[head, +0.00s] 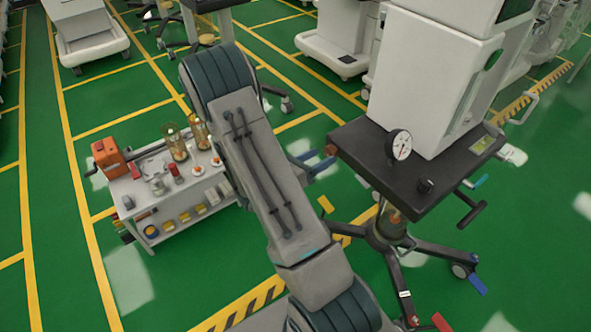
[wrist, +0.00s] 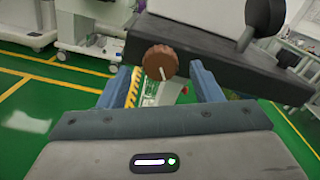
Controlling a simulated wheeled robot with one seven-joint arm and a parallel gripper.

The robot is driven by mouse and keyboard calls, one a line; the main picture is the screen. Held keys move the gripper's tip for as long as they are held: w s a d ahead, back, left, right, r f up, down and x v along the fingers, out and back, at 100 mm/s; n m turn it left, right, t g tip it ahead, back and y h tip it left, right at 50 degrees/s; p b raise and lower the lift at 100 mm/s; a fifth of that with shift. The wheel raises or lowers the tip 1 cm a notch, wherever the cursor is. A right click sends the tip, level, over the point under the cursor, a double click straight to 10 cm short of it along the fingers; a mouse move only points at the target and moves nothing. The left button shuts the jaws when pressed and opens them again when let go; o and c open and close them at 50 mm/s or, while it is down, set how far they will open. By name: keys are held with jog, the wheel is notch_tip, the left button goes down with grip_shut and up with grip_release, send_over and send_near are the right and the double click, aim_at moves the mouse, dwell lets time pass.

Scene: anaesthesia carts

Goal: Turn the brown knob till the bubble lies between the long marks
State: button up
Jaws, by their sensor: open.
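The brown knob (wrist: 161,62) is ribbed and carries a pale pointer line, which points down and slightly right in the wrist view. It sits on the near edge of a dark cart top (wrist: 205,68). In the head view the knob (head: 331,149) shows small at the top's left edge. My gripper (wrist: 162,80) is open, with one blue finger on each side of the knob's line and visible gaps between. The gripper (head: 317,163) also shows beside the knob in the head view. A yellow-green level window (head: 483,145) lies on the top's right; its bubble and marks are too small to read.
A white side cart (head: 185,205) with tools and jars stands left of my arm. Green floor is open at far left.

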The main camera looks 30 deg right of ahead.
jog(key=a, duration=1)
jog(key=shift+s+a+b, duration=0.35)
jog(key=shift+s+a, duration=0.05)
jog(key=shift+s, duration=0.05)
jog(key=s+a+r+m+g+y+p, duration=0.2)
jog(key=s+r+m+g+y, duration=0.4)
jog(key=s+r+m+y, duration=0.6)
jog(key=a+r+m+t+y+p, duration=0.2)
jog(key=a+r+m+t+y, duration=0.4)
jog(key=a+m, duration=0.4)
jog(key=shift+r+m+t, duration=0.6)
jog(key=shift+r+m, duration=0.1)
